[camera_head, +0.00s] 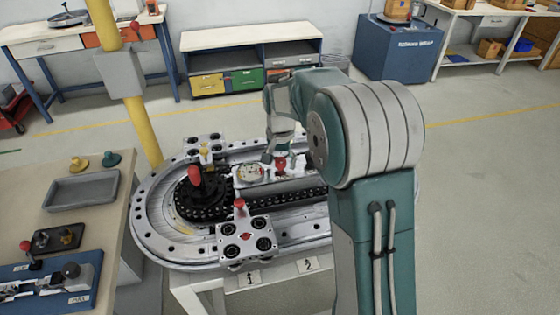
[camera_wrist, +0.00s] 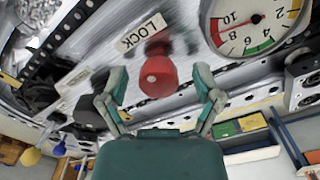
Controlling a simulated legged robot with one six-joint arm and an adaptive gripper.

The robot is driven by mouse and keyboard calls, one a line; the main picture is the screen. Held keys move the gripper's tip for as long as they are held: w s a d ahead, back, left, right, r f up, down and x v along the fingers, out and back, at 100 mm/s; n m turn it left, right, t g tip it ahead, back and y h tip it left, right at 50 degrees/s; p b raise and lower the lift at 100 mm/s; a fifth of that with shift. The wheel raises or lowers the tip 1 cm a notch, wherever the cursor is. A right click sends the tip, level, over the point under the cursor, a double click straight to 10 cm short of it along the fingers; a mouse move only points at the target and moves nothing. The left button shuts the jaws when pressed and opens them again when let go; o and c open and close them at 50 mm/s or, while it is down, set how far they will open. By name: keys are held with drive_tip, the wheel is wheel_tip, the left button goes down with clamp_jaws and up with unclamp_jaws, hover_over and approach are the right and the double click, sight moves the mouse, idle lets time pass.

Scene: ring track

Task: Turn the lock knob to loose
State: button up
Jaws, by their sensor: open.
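The lock knob (camera_wrist: 157,76) is red and round, beside a white LOCK label (camera_wrist: 142,31) on a metal plate in the wrist view. It also shows in the head view as a small red knob (camera_head: 281,164) to the right of the gauge. My gripper (camera_wrist: 160,84) is open, with one finger to each side of the knob. Both fingers look apart from it, and I cannot tell how deep the knob sits between them. In the head view my gripper (camera_head: 279,152) hangs over the track beside the knob, partly hidden by my arm.
A dial gauge (camera_wrist: 254,22) sits close to the knob. The oval ring track (camera_head: 160,239) carries a black hub with a red-topped lever (camera_head: 195,176) and a carriage with a red knob (camera_head: 240,206). A yellow post (camera_head: 147,130) rises at the back left. A workbench (camera_head: 105,215) stands left.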

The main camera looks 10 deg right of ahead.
sight(279, 159)
clamp_jaws()
drive_tip(key=shift+n, duration=0.4)
unclamp_jaws()
wheel_tip(279, 159, up, 12)
idle(0.6)
